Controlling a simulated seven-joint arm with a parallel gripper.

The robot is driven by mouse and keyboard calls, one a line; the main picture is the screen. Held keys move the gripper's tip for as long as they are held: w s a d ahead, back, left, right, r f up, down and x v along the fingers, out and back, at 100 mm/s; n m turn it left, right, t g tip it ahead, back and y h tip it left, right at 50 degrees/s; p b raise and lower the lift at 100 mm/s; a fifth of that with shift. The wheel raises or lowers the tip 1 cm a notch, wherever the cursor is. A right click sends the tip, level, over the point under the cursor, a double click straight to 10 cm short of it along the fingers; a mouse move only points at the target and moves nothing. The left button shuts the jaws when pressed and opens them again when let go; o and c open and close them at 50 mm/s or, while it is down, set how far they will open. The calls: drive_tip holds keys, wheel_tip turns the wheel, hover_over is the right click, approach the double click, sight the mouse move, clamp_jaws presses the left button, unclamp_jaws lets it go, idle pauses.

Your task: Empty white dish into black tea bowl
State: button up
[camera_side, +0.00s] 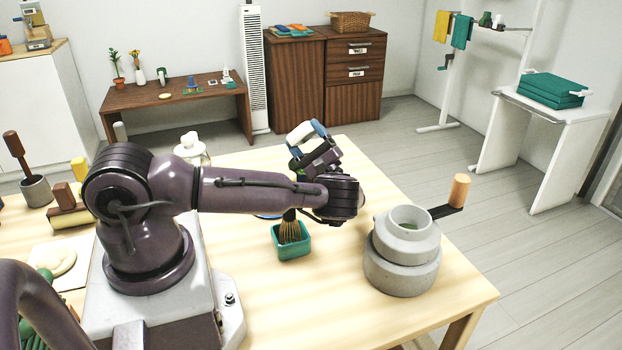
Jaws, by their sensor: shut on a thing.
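My gripper (313,152) is at the far side of the arm, raised above the table and turned away from the camera. A small white object (299,133) with a blue part beside it shows at its fingers. It looks like the white dish, held tilted, but its opening and contents cannot be made out. The fingers are partly hidden by the wrist. I cannot make out the black tea bowl; my forearm and wrist cover part of the table below the gripper.
A teal square holder (293,245) with a bamboo whisk (289,229) stands just below my wrist. A grey stone mill (402,262) with a wooden-knobbed handle (459,190) stands to the right. A white lidded jar (190,147) is behind my forearm. The table's front middle is clear.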

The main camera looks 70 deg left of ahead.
drive_tip(key=shift+s+a+f, duration=0.1)
drive_tip(key=shift+s+f, duration=0.1)
drive_tip(key=shift+f, duration=0.15)
drive_tip(key=shift+g+y, duration=0.3)
drive_tip(key=shift+y, duration=0.2)
drive_tip(key=shift+r, duration=0.1)
drive_tip(key=shift+w+r, duration=0.1)
drive_tip(key=shift+w, duration=0.05)
